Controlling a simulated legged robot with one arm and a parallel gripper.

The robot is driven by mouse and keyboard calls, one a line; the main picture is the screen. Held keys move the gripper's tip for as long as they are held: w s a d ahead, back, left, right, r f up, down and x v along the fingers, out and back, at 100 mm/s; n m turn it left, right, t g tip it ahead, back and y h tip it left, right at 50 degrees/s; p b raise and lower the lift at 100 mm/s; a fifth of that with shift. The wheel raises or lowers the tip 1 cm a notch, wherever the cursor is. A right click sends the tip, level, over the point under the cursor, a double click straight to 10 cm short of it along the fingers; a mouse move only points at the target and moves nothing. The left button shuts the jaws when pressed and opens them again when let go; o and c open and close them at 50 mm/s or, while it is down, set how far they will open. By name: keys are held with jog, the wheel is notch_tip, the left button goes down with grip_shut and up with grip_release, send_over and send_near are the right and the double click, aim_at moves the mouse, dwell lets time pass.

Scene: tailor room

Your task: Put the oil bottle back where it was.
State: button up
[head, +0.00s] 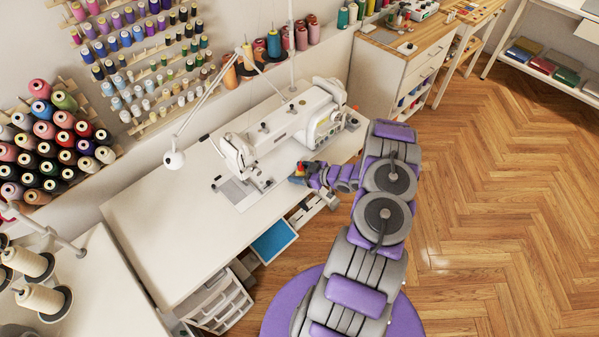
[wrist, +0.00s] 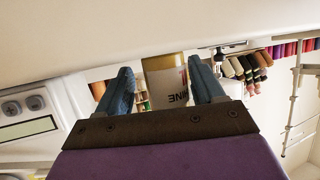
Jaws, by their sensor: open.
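The oil bottle (wrist: 168,80), with a yellowish body and a pale lettered label, shows between the two blue-grey fingers of my gripper (wrist: 163,82) in the wrist view. The fingers are open, with a gap on each side of the bottle. The bottle's lower part is hidden behind the gripper's dark base. In the head view my gripper (head: 303,173) is low over the front edge of the white sewing table (head: 160,225), just right of the sewing machine's needle end. A small red and yellow patch shows there, too small to make out.
The white sewing machine (head: 290,122) stands close behind my gripper. A white lamp (head: 174,159) leans over the table's left part, which is bare. An open blue drawer (head: 273,242) sits below the front edge. Thread racks line the wall; wooden floor on the right is clear.

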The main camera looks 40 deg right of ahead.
jog(key=shift+a+r, duration=0.1)
jog(key=shift+r, duration=0.1)
jog(key=shift+s+r, duration=0.1)
jog(key=shift+s, duration=0.2)
jog(key=p+v, duration=0.2)
jog(key=v, duration=0.9)
jog(key=w+d+r+m+g+h, duration=0.1)
jog(key=w+d+r+g+h, duration=0.1)
jog(key=w+d+r+h, duration=0.35)
jog(key=w+d+r+g+h, duration=0.2)
jog(key=w+r, duration=0.1)
jog(key=r, duration=0.5)
jog(key=s+a+r+m+g+h, duration=0.25)
jog(key=a+r, duration=0.45)
jog(key=r, duration=0.6)
jog(key=s+a+r+m+g, duration=0.1)
jog(key=s+a+r+g, duration=0.1)
jog(key=s+a+r, duration=0.45)
jog(key=s+a+r+m+g, duration=0.15)
jog(key=s+a, duration=0.25)
jog(key=a, duration=0.6)
jog(key=s+a+r+n+g+y, duration=0.1)
jog(key=s+a+g+y, duration=0.3)
jog(key=s+a, duration=1.5)
jog(key=shift+r+y, duration=0.2)
jog(key=shift+y, duration=0.1)
